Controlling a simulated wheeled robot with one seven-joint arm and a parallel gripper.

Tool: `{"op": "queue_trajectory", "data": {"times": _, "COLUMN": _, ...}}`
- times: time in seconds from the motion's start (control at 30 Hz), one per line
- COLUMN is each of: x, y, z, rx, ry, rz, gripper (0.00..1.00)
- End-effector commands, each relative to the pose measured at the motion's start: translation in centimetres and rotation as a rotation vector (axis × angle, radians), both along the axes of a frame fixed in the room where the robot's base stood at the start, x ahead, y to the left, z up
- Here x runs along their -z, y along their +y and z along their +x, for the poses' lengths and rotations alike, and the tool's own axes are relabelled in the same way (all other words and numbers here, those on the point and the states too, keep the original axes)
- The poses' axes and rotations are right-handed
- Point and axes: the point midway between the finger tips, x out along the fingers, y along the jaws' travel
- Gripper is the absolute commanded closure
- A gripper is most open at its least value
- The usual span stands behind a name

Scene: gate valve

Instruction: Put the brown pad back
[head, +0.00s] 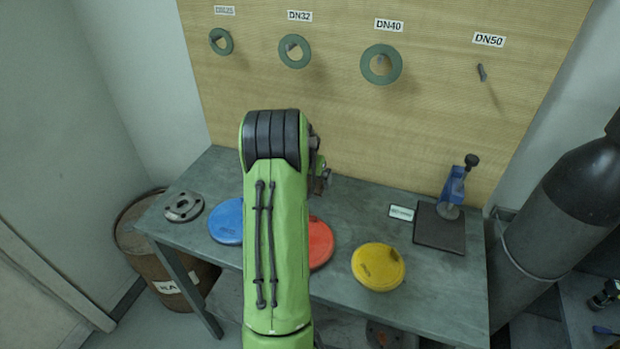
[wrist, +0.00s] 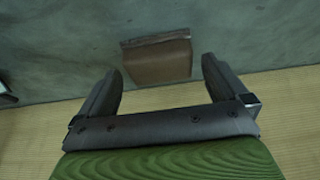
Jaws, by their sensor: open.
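The brown pad (wrist: 157,61) shows in the wrist view as a brown block with a darker strip along its far edge. It is on or just above the grey-green tabletop (wrist: 60,50), near the beige board. My gripper (wrist: 162,70) is open, with one finger to the left and one to the right of the pad. A gap shows on both sides, and neither finger is seen touching it. In the head view my green arm hides the pad and most of the gripper.
Blue (head: 226,220), red (head: 321,243) and yellow (head: 379,266) discs and a metal flange (head: 184,207) lie on the table. A dark plate (head: 440,232) with a blue clamp (head: 453,188) stands at right. Green rings (head: 393,76) hang on the board; the DN50 peg (head: 482,73) is bare.

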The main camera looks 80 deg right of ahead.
Motion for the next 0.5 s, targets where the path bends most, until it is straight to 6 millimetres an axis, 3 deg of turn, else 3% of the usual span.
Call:
{"op": "queue_trajectory", "data": {"times": 0.3, "x": -8.1, "y": 3.2, "z": 0.4, "rx": -0.001, "ry": -0.002, "rz": -0.006, "gripper": 0.0}}
{"op": "queue_trajectory", "data": {"times": 0.5, "x": -10.4, "y": 4.2, "z": 0.4, "rx": 0.0, "ry": -0.001, "rz": -0.003, "gripper": 0.0}}
